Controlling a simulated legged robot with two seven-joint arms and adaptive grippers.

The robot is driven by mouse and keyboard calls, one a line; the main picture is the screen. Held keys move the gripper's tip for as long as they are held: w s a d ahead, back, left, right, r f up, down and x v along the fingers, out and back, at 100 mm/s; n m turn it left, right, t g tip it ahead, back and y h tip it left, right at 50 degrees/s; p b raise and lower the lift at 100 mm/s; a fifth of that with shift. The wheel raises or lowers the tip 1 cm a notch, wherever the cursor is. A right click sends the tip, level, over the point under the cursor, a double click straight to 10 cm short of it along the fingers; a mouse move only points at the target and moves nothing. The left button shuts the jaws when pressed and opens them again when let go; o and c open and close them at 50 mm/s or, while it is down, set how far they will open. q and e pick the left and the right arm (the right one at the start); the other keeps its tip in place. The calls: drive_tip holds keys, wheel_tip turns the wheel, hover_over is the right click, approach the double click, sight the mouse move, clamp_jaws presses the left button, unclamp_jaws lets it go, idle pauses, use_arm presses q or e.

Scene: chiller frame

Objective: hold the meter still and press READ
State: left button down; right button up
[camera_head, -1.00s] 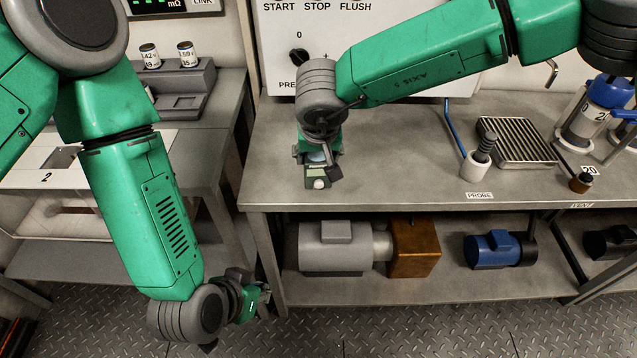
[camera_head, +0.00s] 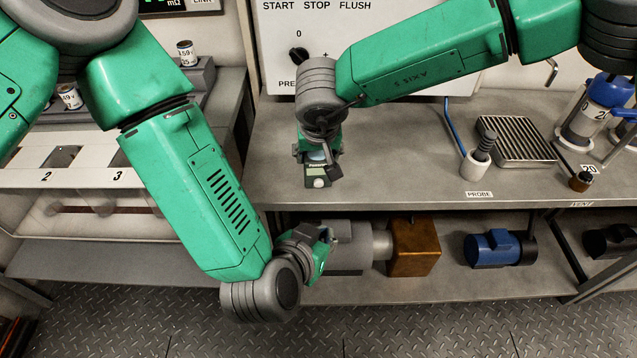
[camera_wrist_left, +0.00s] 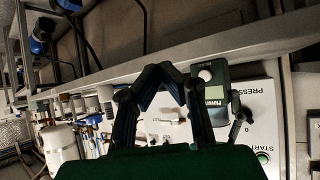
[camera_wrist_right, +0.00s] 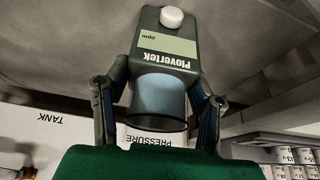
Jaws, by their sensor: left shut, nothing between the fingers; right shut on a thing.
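The meter is a dark green handheld unit with a pale display and a round white button. In the right wrist view the meter (camera_wrist_right: 168,45) reads Plovertek, with its white button (camera_wrist_right: 172,17) at the far end. My right gripper (camera_wrist_right: 160,92) is shut on its blue-grey rounded part. In the head view the meter (camera_head: 318,171) is at the bench's front area, below the right gripper (camera_head: 318,150). My left gripper (camera_head: 326,246) is shut and empty, below the bench front edge. In the left wrist view the fingertips (camera_wrist_left: 160,72) meet left of the meter (camera_wrist_left: 214,95).
The grey bench (camera_head: 400,160) has clear room around the meter. A probe in a white holder (camera_head: 475,163) and a slatted drain (camera_head: 518,141) stand to the right. The lower shelf holds a grey motor (camera_head: 350,250) and a blue pump (camera_head: 492,248).

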use_arm(q)
approach(326, 187)
drive_tip(key=shift+w+d+f, duration=0.35)
drive_tip(key=shift+w+f, duration=0.1)
drive_tip(key=shift+f, duration=0.2)
drive_tip(key=shift+w+d+f, duration=0.4)
drive_tip(key=shift+f, duration=0.25)
drive_tip(key=shift+w+d+f, duration=0.35)
drive_tip(key=shift+w+f, duration=0.1)
drive_tip(key=shift+f, duration=0.2)
drive_tip(key=shift+w, duration=0.1)
drive_tip(key=shift+w+r, duration=0.1)
drive_tip(key=shift+w, duration=0.2)
drive_tip(key=shift+w, duration=0.45)
idle(0.6)
drive_tip(key=shift+s, duration=0.9)
drive_tip(key=shift+s+d, duration=0.15)
drive_tip(key=shift+s, duration=1.1)
drive_tip(key=shift+s+d, duration=0.1)
drive_tip(key=shift+s, duration=1.15)
